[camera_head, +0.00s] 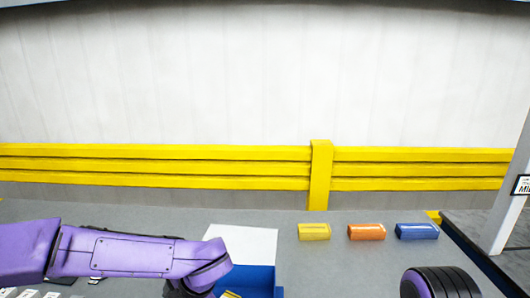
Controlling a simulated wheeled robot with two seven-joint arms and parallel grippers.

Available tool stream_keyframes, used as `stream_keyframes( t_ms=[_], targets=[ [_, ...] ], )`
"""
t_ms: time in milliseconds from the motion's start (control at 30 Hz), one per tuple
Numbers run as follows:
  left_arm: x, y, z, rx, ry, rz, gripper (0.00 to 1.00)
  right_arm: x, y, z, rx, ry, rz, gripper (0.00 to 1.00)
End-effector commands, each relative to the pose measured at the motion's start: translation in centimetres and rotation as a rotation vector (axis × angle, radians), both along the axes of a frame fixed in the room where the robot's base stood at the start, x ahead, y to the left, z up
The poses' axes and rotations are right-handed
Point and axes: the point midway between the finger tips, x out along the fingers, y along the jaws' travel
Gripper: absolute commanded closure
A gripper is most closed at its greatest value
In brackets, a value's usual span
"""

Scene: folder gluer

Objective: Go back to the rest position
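My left arm comes in from the left, and a dark part of my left gripper (182,289) shows at the bottom edge, beside a blue box (262,277). Its fingers are cut off by the frame, so I cannot tell whether it is open or shut. A small piece of something yellow (230,294) shows at the box's lower left, partly hidden by my arm and the frame edge. My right gripper is not in view.
A white panel (243,243) is behind the blue box. Yellow (314,232), orange (366,232) and blue (417,231) blocks lie in a row on the grey surface. A yellow guard rail (160,168) runs along the wall. A grey post (509,205) stands at the right.

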Motion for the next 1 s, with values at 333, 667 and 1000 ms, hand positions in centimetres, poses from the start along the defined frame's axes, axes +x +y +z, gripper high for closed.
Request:
stream_keyframes(
  t_ms=[333,667,1000],
  targets=[
    [-8.9,7.7,-19.9,0.417,0.2,-0.897,0.02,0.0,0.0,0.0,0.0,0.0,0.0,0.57],
    [-24.6,11.6,-26.9,0.28,0.523,-1.661,0.02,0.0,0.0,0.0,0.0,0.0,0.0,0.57],
    [-25.7,11.9,-37.3,0.254,0.543,-1.713,0.02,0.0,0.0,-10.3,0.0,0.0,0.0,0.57]
  ],
)
